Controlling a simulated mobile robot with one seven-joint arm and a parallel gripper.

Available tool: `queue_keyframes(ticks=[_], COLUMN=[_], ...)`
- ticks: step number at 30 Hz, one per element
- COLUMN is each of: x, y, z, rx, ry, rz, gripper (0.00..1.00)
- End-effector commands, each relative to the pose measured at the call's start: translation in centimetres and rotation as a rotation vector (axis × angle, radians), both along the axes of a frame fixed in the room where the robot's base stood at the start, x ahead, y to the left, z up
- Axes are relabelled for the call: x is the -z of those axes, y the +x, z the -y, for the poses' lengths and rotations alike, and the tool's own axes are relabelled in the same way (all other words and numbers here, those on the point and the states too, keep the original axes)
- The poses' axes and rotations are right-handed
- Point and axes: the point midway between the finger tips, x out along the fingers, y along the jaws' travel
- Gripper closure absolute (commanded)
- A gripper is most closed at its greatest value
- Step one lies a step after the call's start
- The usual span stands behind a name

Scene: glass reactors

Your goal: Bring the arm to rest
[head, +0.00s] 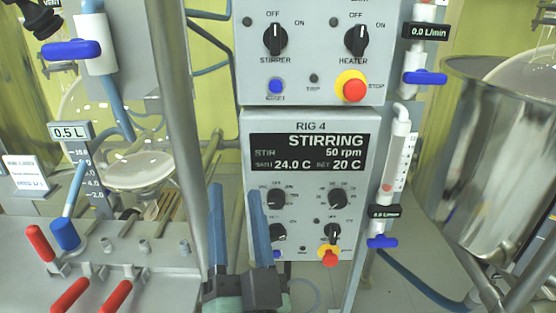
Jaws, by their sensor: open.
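My gripper (237,200) rises from the bottom middle of the head view. Its two long blue fingers point up and stand apart with nothing between them. The fingers are in front of the left edge of the RIG 4 panel (310,126) and hide part of its left knobs. I cannot tell if a finger touches the panel. The panel's display (312,152) reads STIRRING, 50 rpm, 24.0 C and SET 20 C.
An upper box (310,65) has STIRRER and HEATER knobs, a blue button and a red stop button (354,89). Red-handled valves (75,296) and a glass vessel (145,168) are at left. A steel pot (500,150) is at right. A metal post (190,120) stands left of the gripper.

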Motion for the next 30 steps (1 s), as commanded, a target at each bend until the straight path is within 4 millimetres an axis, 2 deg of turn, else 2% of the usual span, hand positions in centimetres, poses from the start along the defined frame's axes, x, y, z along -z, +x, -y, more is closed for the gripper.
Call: queue_keyframes(ticks=[1, 3, 6, 9, 17, 26, 30], x=[-4.1, -8.4, -13.8, -18.2, -26.9, -34.0, -38.3], y=[-0.1, -0.4, -1.6, -3.0, -7.9, -7.3, -7.3], z=[0.1, 0.5, 1.3, 2.3, 5.1, 4.9, 4.8], rx=[0.032, 0.087, 0.177, 0.269, 0.5, 0.483, 0.481], ry=[-0.059, -0.139, -0.232, -0.299, -0.388, -0.387, -0.387], rz=[0.073, 0.145, 0.233, 0.3, 0.423, 0.409, 0.408], gripper=[0.49, 0.49, 0.49, 0.49, 0.49, 0.49, 0.49])
